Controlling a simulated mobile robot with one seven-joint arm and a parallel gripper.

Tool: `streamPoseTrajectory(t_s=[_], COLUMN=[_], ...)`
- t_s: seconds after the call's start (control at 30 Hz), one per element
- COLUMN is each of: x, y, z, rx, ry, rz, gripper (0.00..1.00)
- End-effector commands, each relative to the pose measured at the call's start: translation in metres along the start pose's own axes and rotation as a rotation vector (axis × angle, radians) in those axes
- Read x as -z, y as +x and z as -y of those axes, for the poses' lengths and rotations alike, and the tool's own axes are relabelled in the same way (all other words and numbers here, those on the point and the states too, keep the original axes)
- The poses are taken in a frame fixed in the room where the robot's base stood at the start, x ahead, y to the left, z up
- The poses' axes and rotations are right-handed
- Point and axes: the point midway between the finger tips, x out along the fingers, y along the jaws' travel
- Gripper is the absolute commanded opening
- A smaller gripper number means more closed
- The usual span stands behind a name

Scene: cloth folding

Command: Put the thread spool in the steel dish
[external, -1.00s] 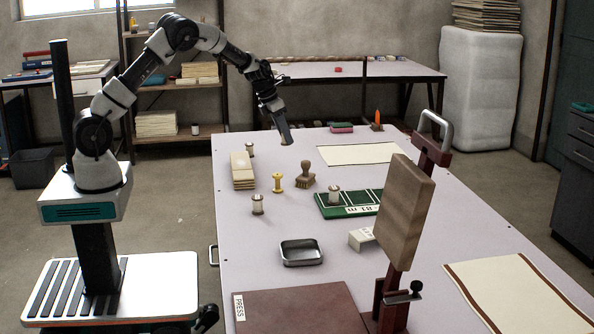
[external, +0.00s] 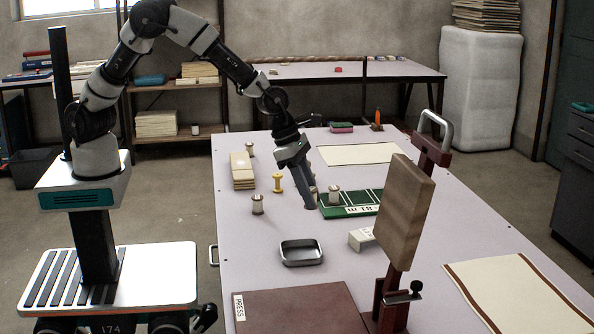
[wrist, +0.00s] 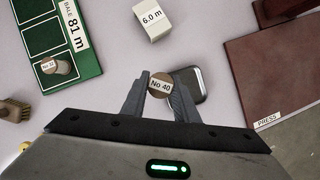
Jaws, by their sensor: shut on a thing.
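My gripper (external: 311,206) is shut on a thread spool labelled "No 40" (wrist: 160,85), which shows between its two fingers in the wrist view. The fingers hide this spool in the external view. The gripper points down over the middle of the table, behind and slightly right of the steel dish (external: 301,262). The dish is a shallow grey rectangular tray and looks empty in the external view. In the wrist view the dish (wrist: 197,78) is partly covered by the spool and the right finger.
Other spools stand at the left (external: 257,205), at the back (external: 249,150) and on the green board (external: 348,210). A white "6.0 m" block (wrist: 153,18) and a tall wooden paddle (external: 404,212) are right of the dish.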

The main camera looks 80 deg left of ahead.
Motion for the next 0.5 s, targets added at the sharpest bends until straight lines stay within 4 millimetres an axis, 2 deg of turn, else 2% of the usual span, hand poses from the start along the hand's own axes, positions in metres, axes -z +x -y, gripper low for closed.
streamPoseTrajectory(t_s=[0.03, 0.1, 0.2, 0.37, 0.5], x=[0.000, 0.000, 0.002, 0.007, 0.017], y=[-0.002, -0.002, -0.002, 0.007, 0.030], z=[0.021, 0.041, 0.059, 0.070, 0.069], rx=[0.012, 0.022, 0.032, 0.037, 0.037], ry=[0.028, 0.055, 0.081, 0.096, 0.095], rz=[-0.002, -0.001, -0.001, -0.003, -0.004], gripper=[0.06, 0.06, 0.06, 0.06, 0.06])
